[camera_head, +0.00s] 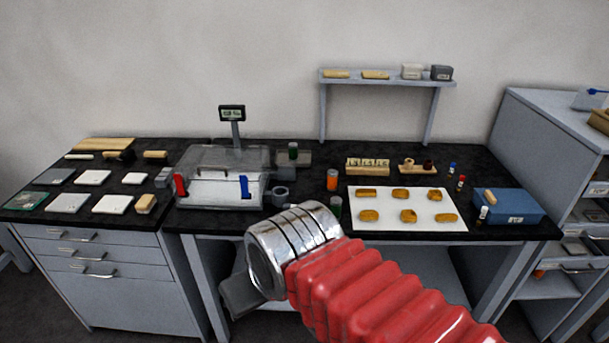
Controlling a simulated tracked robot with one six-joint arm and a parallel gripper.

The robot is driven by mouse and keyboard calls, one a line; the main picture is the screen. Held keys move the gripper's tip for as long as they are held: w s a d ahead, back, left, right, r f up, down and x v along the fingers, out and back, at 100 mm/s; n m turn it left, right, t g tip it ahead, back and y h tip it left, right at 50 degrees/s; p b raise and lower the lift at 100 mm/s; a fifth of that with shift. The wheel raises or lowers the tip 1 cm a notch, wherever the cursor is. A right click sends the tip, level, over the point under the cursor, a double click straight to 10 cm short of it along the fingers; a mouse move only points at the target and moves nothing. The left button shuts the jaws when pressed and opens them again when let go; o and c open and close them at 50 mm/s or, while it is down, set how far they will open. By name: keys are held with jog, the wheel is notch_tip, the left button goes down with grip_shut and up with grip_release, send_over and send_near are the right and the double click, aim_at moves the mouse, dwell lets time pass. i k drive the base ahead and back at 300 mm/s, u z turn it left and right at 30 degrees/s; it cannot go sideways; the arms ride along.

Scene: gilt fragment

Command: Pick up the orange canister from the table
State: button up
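The orange canister (332,180) stands upright on the black table top (312,208), just left of the white mat. A dark green canister (336,207) stands close in front of it. My arm, with its red sleeve and silver wrist, reaches in from the lower right. My gripper (238,296) shows only as a grey part at the lower left of the wrist, in front of the table and lower in the picture than the canister. It is apart from the canister. Its fingers are mostly hidden, so I cannot tell whether it is open.
A white mat (380,222) with several golden pieces lies right of the canister. A clear box (222,205) stands left, and a blue box (508,206) stands far right. A raised shelf (390,84) stands behind. A dark green canister (293,151) stands further back.

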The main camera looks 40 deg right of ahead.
aim_at(332, 173)
jog(key=z, duration=0.1)
jog(key=i, duration=1.2)
jog(key=z, duration=0.6)
